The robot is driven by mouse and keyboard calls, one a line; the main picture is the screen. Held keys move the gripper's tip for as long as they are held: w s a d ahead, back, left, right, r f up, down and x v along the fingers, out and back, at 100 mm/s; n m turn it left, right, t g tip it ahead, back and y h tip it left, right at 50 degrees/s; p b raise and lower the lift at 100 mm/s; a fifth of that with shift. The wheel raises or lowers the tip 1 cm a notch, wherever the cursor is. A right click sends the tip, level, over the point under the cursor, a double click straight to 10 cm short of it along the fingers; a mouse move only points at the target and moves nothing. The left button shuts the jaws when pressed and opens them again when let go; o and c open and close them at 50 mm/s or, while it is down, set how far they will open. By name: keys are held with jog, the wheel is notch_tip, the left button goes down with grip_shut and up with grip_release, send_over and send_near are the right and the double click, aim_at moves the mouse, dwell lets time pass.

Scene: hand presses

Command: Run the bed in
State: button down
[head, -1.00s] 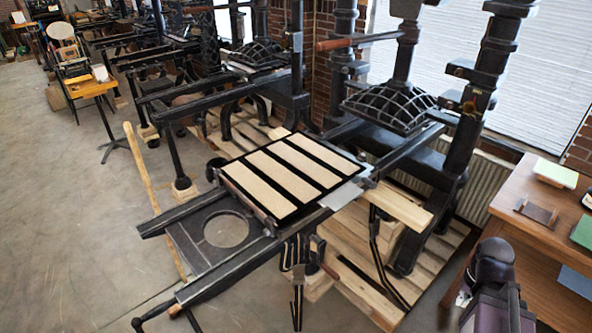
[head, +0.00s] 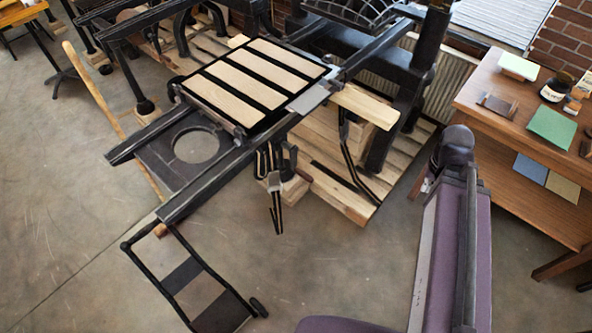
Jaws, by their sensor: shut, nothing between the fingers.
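The press bed (head: 259,82) is a flat black-edged surface with several pale wooden strips across it. It sits over the two dark rails (head: 215,172), part-way along them, outside the press frame (head: 408,100). A dark plate with a round hole (head: 156,153) lies between the rails' near ends. Below the bed's near side hang a crank-like dark metal part (head: 291,160) and narrow black strips; I cannot make out the handle clearly. My gripper is not in view. Only my purple column and a dark part of my arm show at the right.
A wooden table (head: 500,85) with small pots and coloured sheets stands at the right. A black-framed panel (head: 188,273) with grey and black bands extends over the floor from the rails' near end. Wooden pallets (head: 335,195) lie under the press. The concrete floor is open in front.

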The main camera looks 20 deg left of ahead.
jog(key=shift+f, duration=0.15)
jog(key=w+a+f+g+y+b, duration=0.1)
jog(key=w+a+f+y+b, duration=0.5)
jog(key=f+b, duration=0.8)
jog(key=w+a+f+y+b, duration=0.6)
jog(key=f+b, duration=0.8)
jog(key=b, duration=1.4)
jog(key=w+a+f+g+y+b, duration=0.1)
jog(key=w+a+f+y+b, duration=0.5)
jog(key=b, duration=1.5)
jog(key=w+a+f, duration=0.5)
jog(key=w+f, duration=0.2)
jog(key=f, duration=0.1)
jog(key=shift+w+f+g+y, duration=0.15)
jog(key=shift+f+g+y, duration=0.15)
jog(key=shift+y, duration=0.1)
jog(key=shift+a, duration=0.15)
jog(key=s+a, duration=0.2)
jog(key=a, duration=0.4)
jog(key=s+a+r+p, duration=0.1)
jog(key=s+a, duration=0.1)
jog(key=a, duration=0.4)
jog(key=shift+s+r, duration=0.25)
jog(key=shift+s, duration=0.1)
